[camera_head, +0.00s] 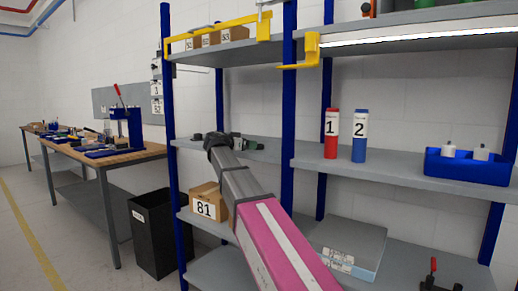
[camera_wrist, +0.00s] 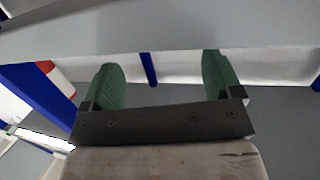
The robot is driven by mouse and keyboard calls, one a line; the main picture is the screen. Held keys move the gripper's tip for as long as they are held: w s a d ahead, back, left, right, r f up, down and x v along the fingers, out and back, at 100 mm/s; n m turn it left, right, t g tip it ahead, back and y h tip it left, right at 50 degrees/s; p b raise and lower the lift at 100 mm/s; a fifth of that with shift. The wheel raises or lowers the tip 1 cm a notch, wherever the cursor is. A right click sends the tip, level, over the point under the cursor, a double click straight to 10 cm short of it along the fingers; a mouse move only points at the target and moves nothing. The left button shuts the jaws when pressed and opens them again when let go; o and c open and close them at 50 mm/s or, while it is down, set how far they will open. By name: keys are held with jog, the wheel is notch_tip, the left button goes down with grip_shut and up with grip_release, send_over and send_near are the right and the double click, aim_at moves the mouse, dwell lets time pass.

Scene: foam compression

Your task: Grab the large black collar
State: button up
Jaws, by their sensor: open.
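In the head view the end of my arm is at the left bay's middle shelf (camera_head: 275,152). My arm hides part of this shelf.
A red cylinder marked 1 (camera_head: 331,133) and a blue cylinder marked 2 (camera_head: 360,136) stand right of my arm. A blue bin (camera_head: 465,170) holds white-topped pieces. Blue posts (camera_head: 288,80) flank the bay.

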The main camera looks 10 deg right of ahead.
aim_at(259, 147)
jog(key=x, duration=0.6)
jog(key=shift+w+d+f, duration=0.2)
jog(key=shift+w+f, duration=0.05)
jog(key=shift+w, duration=0.1)
jog(key=c, duration=1)
